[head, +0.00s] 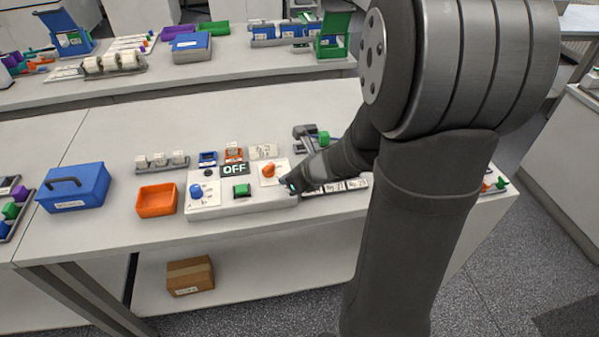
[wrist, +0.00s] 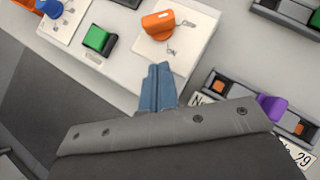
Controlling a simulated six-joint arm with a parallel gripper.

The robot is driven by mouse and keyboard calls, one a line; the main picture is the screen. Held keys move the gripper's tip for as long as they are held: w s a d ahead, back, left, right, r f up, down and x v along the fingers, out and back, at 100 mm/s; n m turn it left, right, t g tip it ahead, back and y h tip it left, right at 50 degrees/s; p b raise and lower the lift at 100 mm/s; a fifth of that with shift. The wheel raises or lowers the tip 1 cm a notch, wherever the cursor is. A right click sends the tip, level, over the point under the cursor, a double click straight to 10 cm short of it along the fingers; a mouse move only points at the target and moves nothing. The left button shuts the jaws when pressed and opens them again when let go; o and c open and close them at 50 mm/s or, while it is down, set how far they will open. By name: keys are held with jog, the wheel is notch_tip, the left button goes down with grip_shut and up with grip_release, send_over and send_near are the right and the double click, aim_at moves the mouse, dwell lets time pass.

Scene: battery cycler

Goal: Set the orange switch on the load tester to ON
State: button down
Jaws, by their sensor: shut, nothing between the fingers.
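The load tester (head: 262,205) is a pale box on the bench with a blue knob, a green button, a display reading OFF and the orange switch (head: 268,170) at its right. In the wrist view the orange switch (wrist: 158,24) is a knob with a handle on a white plate, with small labels beside it. My gripper (head: 291,187) is at the tester's right end, close to the switch. In the wrist view my gripper's blue fingers (wrist: 157,78) are together and empty. They point toward the switch, with a gap between in the picture.
The green button (wrist: 98,38) lies left of the switch. A rack with a purple piece (wrist: 271,107) and number labels stands right of the tester. An orange tray (head: 157,213) and a blue box (head: 73,199) stand to the left. My arm covers the bench's right part.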

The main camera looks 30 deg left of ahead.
aim_at(267, 174)
jog(key=shift+w+a, duration=0.15)
jog(key=shift+a, duration=1.8)
jog(key=shift+s+a+m+t, duration=0.15)
jog(key=shift+s+m+t, duration=0.2)
jog(key=shift+m+t, duration=0.6)
jog(key=shift+s+a+m+h, duration=0.2)
jog(key=shift+m+h, duration=0.1)
jog(key=shift+m, duration=0.25)
jog(key=shift+s+a, duration=0.55)
jog(key=shift+a, duration=0.05)
jog(key=shift+s+a, duration=0.2)
jog(key=shift+a, duration=0.55)
